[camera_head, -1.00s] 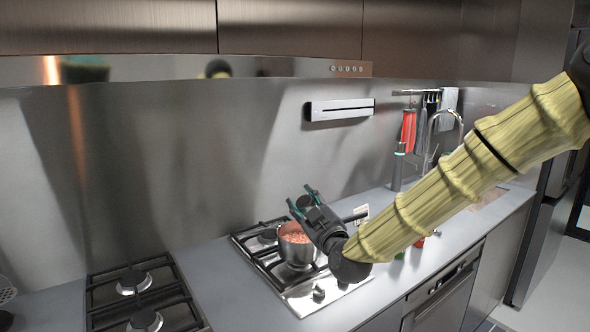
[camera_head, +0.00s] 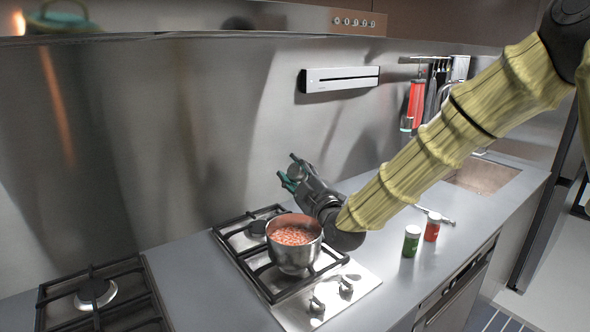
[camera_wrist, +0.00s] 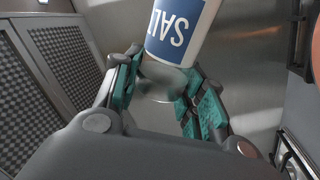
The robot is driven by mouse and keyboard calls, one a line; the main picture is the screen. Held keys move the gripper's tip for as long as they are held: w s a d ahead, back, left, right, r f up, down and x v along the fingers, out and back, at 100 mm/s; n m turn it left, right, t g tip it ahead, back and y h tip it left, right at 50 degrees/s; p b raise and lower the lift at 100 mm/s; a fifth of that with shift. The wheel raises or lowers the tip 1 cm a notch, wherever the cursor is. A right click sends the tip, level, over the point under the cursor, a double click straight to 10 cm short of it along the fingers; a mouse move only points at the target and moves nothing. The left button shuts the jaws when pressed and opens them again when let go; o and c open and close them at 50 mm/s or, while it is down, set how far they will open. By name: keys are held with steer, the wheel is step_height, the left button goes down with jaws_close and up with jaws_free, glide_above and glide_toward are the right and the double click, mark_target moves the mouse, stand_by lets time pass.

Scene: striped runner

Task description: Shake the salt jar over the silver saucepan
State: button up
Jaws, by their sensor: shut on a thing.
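The silver saucepan (camera_head: 294,262) stands on the stove, with many small reddish pieces inside. My gripper (camera_head: 291,176) is shut on the salt jar and holds it above the counter; in the head view it appears above and behind the pan. Only a small grey round part of the salt jar (camera_head: 297,172) shows between the fingers there. In the wrist view the salt jar (camera_wrist: 181,28) is white with a blue label reading SALT, upside down in the picture, and my gripper (camera_wrist: 160,85) grips its greyish end. A reddish round edge, probably the pan's contents, shows at the far right there.
A green jar (camera_head: 411,242) and a red jar (camera_head: 432,228) stand on the counter right of the stove. A second stove (camera_head: 95,298) is at left. Utensils hang by the sink (camera_head: 480,176). The steel back wall stands close behind the gripper.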

steer(key=shift+f+n+b, duration=0.45)
steer(key=shift+f+n, duration=0.5)
steer(key=shift+n, duration=0.05)
steer(key=shift+d+f+n+y, duration=0.1)
steer(key=shift+n+y, duration=0.5)
steer(key=shift+n, duration=0.3)
steer(key=n, duration=0.2)
steer(key=f+n+g+y+b, duration=0.1)
steer(key=n, duration=0.1)
steer(key=shift+f+n+y, duration=0.1)
steer(key=shift+n+y, duration=0.2)
steer(key=shift+f+n+b, duration=0.2)
steer(key=shift+n+b, duration=0.2)
steer(key=shift+b, duration=0.15)
steer(key=n+g+y+b, duration=0.1)
steer(key=n+b, duration=0.3)
steer(key=b, duration=0.1)
steer(key=shift+s+f+n, duration=0.1)
steer(key=shift+n, duration=0.3)
steer(key=shift+g+y, duration=0.3)
